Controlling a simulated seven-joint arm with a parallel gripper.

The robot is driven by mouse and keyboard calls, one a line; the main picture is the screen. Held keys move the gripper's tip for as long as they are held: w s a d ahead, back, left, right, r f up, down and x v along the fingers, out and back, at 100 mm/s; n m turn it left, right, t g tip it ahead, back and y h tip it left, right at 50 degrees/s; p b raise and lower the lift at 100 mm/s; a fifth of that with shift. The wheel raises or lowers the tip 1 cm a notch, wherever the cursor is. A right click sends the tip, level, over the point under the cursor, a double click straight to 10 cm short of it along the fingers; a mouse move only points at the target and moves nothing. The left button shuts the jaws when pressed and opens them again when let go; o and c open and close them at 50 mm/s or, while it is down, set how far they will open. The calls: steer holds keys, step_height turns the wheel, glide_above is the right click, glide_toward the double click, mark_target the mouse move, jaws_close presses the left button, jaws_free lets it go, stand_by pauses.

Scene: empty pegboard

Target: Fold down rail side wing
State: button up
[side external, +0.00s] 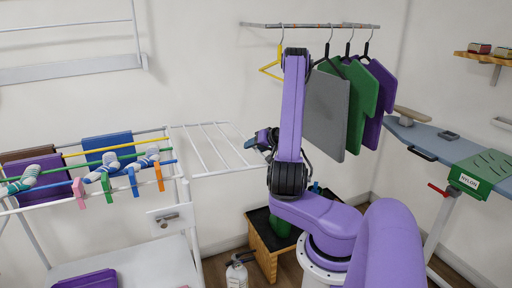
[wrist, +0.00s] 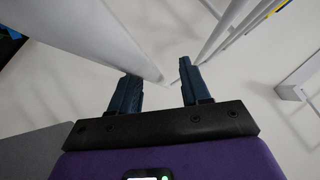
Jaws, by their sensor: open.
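The white side wing (side external: 212,143) of the drying rack (side external: 192,225) sticks out to the right of the rack, with several thin parallel bars, and looks raised roughly level. My gripper (side external: 251,142) is at the wing's right outer end in the side view. In the wrist view my gripper (wrist: 158,68) is open, its two dark blue fingers apart. A thick white bar (wrist: 118,35) runs down to near the space between the fingertips. I cannot tell whether the fingers touch the wing.
Clothes, socks and pegs hang on the rack's coloured lines (side external: 110,152) at left. Hangers with grey, green and purple cloths (side external: 340,100) hang behind my arm. An ironing board (side external: 430,140) is at right.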

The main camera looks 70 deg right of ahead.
steer(key=c, duration=0.7)
steer(key=shift+o, duration=0.5)
step_height(320, 180, down, 8)
steer(key=w+a, duration=0.1)
steer(key=shift+w+a+r, duration=0.2)
steer(key=shift+w+a, duration=0.15)
steer(key=shift+a, duration=0.05)
steer(key=shift+o, duration=0.2)
steer(key=shift+w+a+f, duration=0.25)
steer(key=shift+w+f, duration=0.05)
steer(key=shift+f, duration=0.45)
steer(key=shift+w+a+f, duration=0.25)
steer(key=shift+a+f, duration=0.05)
steer(key=shift+f, duration=0.45)
steer(key=shift+w+a+f, duration=0.25)
steer(key=shift+w+f, duration=0.05)
steer(key=shift+f, duration=0.45)
